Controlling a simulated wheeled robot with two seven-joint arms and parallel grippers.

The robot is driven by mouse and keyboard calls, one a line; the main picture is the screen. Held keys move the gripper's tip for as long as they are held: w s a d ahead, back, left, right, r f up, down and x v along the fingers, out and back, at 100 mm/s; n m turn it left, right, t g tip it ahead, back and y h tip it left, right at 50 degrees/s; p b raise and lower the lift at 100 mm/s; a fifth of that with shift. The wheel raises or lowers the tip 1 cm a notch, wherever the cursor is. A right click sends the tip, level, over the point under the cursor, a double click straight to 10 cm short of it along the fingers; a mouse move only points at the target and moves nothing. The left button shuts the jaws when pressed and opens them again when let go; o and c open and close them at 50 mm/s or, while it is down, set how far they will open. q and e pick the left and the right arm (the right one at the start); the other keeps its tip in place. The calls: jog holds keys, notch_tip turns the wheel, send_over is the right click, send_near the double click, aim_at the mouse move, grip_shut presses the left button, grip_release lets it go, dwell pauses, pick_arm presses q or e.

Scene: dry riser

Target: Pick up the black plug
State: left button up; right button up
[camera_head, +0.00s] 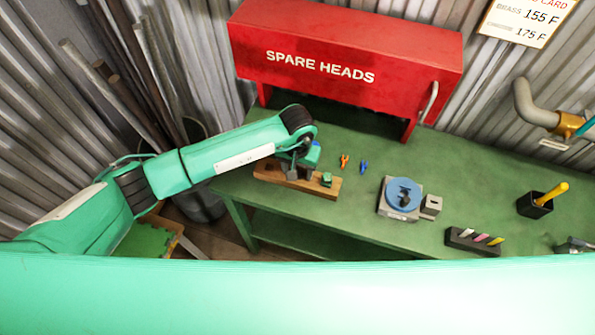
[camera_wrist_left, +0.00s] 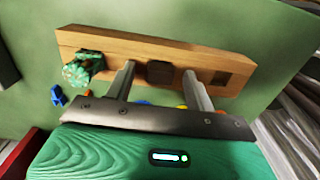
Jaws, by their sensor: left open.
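A wooden block (camera_head: 266,172) lies on the green bench; it also shows in the left wrist view (camera_wrist_left: 120,44). A dark, squarish black plug (camera_wrist_left: 160,72) sits in the middle of the block. My left gripper (camera_head: 297,172) is open over the block. In the left wrist view its two fingers (camera_wrist_left: 160,79) point at the block, one on each side of the black plug, with no visible contact. In the head view the gripper hides the plug. A green piece (camera_wrist_left: 83,69) stands at one end of the block, and a dark square hole (camera_wrist_left: 222,78) is at the other.
Small orange (camera_head: 344,160) and blue (camera_head: 363,167) pieces lie right of the block. A blue disc (camera_head: 403,187) on a grey base, a dark holder (camera_head: 472,242) and a black cup (camera_head: 534,205) stand further right. A red cabinet (camera_head: 345,55) is behind.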

pick_arm(q)
jog(key=shift+c, duration=0.4)
jog(key=c, duration=1)
jog(key=shift+r, duration=0.15)
